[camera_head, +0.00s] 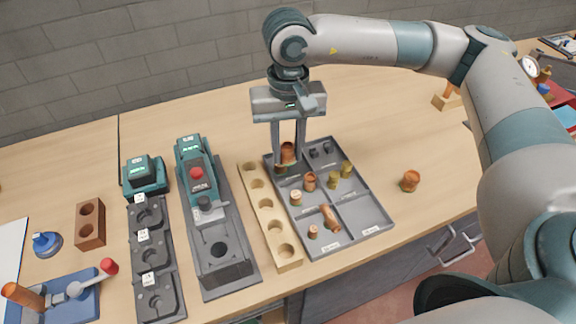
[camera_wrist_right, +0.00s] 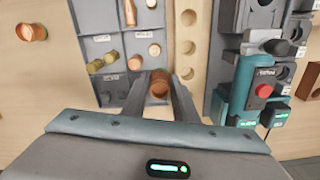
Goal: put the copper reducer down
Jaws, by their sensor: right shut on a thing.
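My right gripper (camera_head: 288,158) comes down from above, shut on a copper reducer (camera_head: 288,150) between its two fingers. The held reducer appears over the back left compartment of the grey divided tray (camera_head: 380,237); I cannot tell its exact height. The tray also shows there (camera_wrist_right: 92,22). My left gripper is not in view.
The tray holds several copper and brass fittings (camera_head: 328,215). A wooden strip with holes (camera_head: 262,208) lies along its left side. Another copper fitting (camera_head: 410,181) stands on the bench to the right. A green and grey machine (camera_head: 205,200) stands further left. Bench behind the tray is clear.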

